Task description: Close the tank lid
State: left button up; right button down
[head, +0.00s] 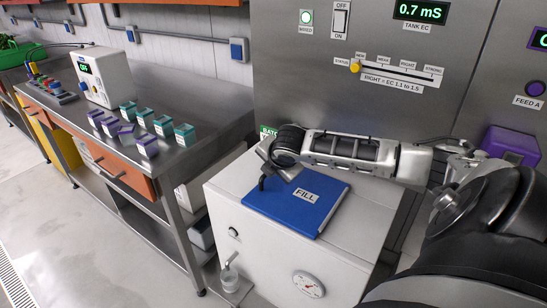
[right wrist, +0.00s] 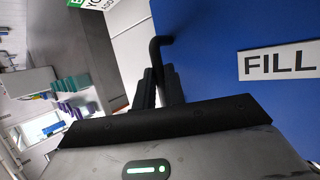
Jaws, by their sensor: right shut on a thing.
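The blue tank lid (head: 284,215), labelled FILL, lies flat or nearly flat over the top of the white tank (head: 238,200). Whether a small gap is left under it I cannot tell. Its black handle (right wrist: 160,45) rises at the lid's edge in the right wrist view. My right gripper (head: 267,176) is at the lid's far left corner, and its fingers are shut on the handle. The fingers (right wrist: 160,86) also show in the right wrist view, with the blue lid to their right. My left gripper is not in view.
A grey panel (head: 300,70) with switches and displays stands behind the tank. A steel bench (head: 205,105) on the left holds several teal and purple boxes and a white meter box (head: 103,78). A gauge (head: 308,284) is on the tank's front. Floor at lower left is clear.

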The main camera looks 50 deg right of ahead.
jog(key=shift+w+a+r, duration=0.2)
jog(key=shift+w+r, duration=0.15)
jog(key=shift+w, duration=0.2)
jog(key=c, duration=1.6)
grip_release()
jog(key=shift+w, duration=0.1)
jog(key=shift+o, duration=0.6)
jog(key=shift+w+f, duration=0.25)
jog(key=shift+f, duration=0.05)
jog(key=shift+s, duration=0.1)
jog(key=shift+s, duration=0.2)
jog(key=v, duration=1.6)
jog(key=shift+d, duration=0.2)
jog(key=shift+f, duration=0.15)
